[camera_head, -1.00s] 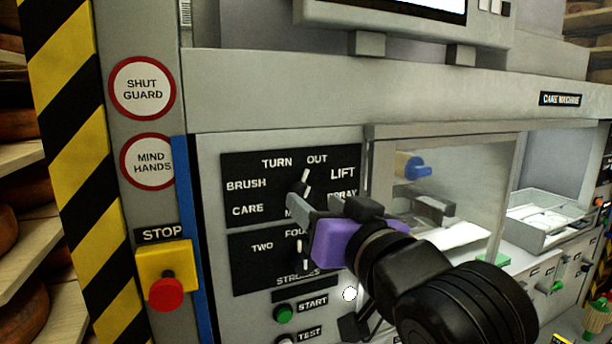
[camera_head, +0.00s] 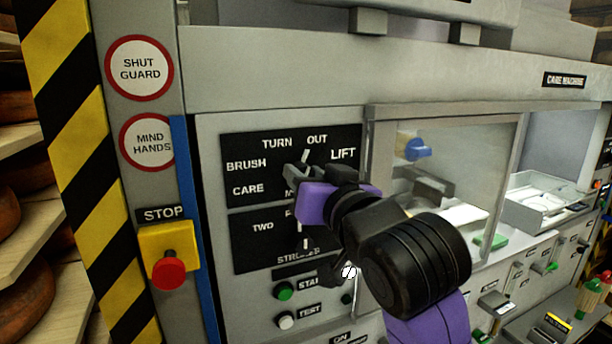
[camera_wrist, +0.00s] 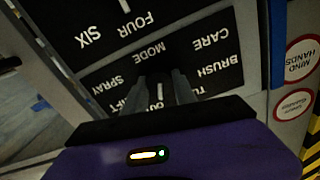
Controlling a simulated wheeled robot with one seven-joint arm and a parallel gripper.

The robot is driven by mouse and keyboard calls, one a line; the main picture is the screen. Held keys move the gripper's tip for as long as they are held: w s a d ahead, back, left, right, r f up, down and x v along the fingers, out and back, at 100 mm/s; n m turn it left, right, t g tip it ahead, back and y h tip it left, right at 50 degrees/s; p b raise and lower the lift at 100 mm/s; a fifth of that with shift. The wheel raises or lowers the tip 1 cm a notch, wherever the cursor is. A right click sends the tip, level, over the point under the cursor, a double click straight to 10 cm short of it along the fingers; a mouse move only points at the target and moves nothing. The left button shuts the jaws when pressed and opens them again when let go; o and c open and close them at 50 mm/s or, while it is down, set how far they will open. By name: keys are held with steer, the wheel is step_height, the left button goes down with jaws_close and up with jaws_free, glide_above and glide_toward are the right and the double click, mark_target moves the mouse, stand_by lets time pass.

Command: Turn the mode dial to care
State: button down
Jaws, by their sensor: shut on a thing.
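The mode dial (camera_head: 305,157) is on the upper black panel (camera_head: 240,206) of the machine, its white pointer line aimed up toward the TURN OUT label. CARE is at the lower left of that panel, with BRUSH above it and LIFT at the upper right. My gripper (camera_head: 296,172) is at the dial from the front right, its fingers shut on it. In the wrist view the two fingers (camera_wrist: 163,88) stand on either side of the white pointer line. The fingers and purple gripper body hide much of the dial and the lower labels.
Below is the strokes dial (camera_head: 304,244) on a second black panel, close under my gripper. A green START button (camera_head: 285,291) and a white TEST button (camera_head: 286,319) sit lower. A red stop button (camera_head: 168,270) stands out at left. A clear guard window (camera_head: 470,150) is at right.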

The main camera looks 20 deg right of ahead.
stand_by(0.3)
steer(key=n, duration=0.9)
steer(key=n+b, duration=0.1)
steer(key=n, duration=1.6)
steer(key=shift+a+f+n+b, duration=0.15)
steer(key=shift+f+n+b, duration=0.1)
steer(key=shift+n+b, duration=0.15)
stand_by(0.4)
steer(key=c, duration=1)
jaws_free()
